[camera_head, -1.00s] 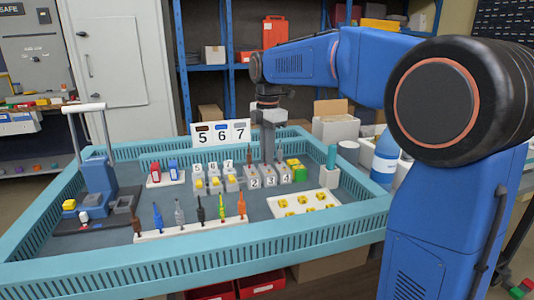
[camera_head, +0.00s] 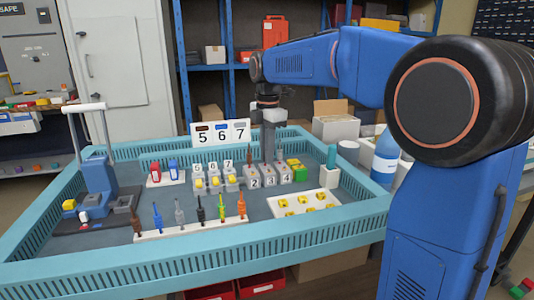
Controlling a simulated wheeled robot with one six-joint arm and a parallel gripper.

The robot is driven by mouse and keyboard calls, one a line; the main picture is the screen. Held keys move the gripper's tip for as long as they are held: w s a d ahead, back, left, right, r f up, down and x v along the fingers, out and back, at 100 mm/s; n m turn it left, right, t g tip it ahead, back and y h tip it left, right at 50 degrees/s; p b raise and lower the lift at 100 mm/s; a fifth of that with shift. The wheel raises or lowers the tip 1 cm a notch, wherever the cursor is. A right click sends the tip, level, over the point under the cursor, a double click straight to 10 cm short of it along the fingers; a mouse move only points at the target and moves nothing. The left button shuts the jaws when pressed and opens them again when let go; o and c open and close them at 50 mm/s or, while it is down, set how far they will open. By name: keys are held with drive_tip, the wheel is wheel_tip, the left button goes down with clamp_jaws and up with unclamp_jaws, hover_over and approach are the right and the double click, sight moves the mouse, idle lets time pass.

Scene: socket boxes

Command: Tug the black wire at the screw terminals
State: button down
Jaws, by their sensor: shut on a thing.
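Three grey screw-terminal boxes marked 2, 3 and 4 (camera_head: 269,182) stand in a row on the tray floor, right of the middle. My gripper (camera_head: 267,160) points straight down just behind the middle box and is shut. What is between its fingers is too small and hidden to make out; from its place at the terminals I take it to be the black wire. Thin dark and reddish wires rise on both sides of my gripper. A separate black-handled piece (camera_head: 201,210) stands in the front white rack, away from my gripper.
A teal tray wall (camera_head: 120,262) surrounds the work area. Boxes 5, 6 and 7 (camera_head: 215,184) with yellow parts stand left. A white rack (camera_head: 190,230) with several coloured pieces is in front. A white plate of yellow parts (camera_head: 304,205) lies right. A blue bottle (camera_head: 385,160) stands outside.

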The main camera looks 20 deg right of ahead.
drive_tip(key=shift+f, duration=0.1)
idle(0.3)
drive_tip(key=c, duration=1.3)
unclamp_jaws()
drive_tip(key=shift+r, duration=3.75)
